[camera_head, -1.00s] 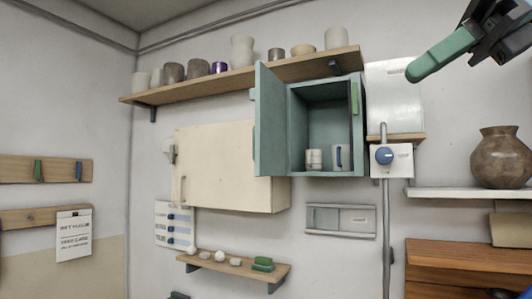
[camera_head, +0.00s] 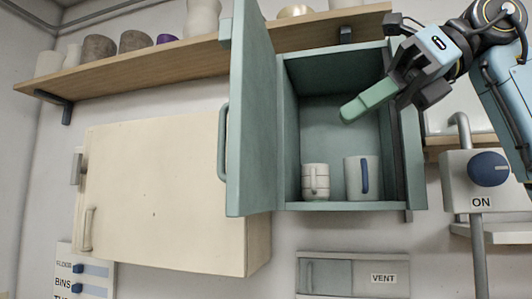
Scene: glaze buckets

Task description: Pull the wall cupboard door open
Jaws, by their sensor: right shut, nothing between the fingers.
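The teal wall cupboard (camera_head: 400,203) hangs in the middle of the head view. Its door (camera_head: 252,120) stands open, swung out on the left side, with a grey-teal bar handle (camera_head: 222,142) on its outer face. The cupboard holds a ringed pale cup (camera_head: 315,181) and a pale mug with a blue handle (camera_head: 358,178). My right gripper (camera_head: 354,109), with green fingers, is shut and empty. It overlaps the cupboard's opening at the upper right, apart from the door; I cannot tell whether its tips are inside. My left gripper is not in view.
A closed cream cupboard (camera_head: 150,190) with a handle (camera_head: 88,228) hangs at the left. A wooden shelf (camera_head: 140,66) with several pots runs above. A switch box (camera_head: 470,182) with a blue knob and pipe stands right, and a vent panel (camera_head: 352,277) below.

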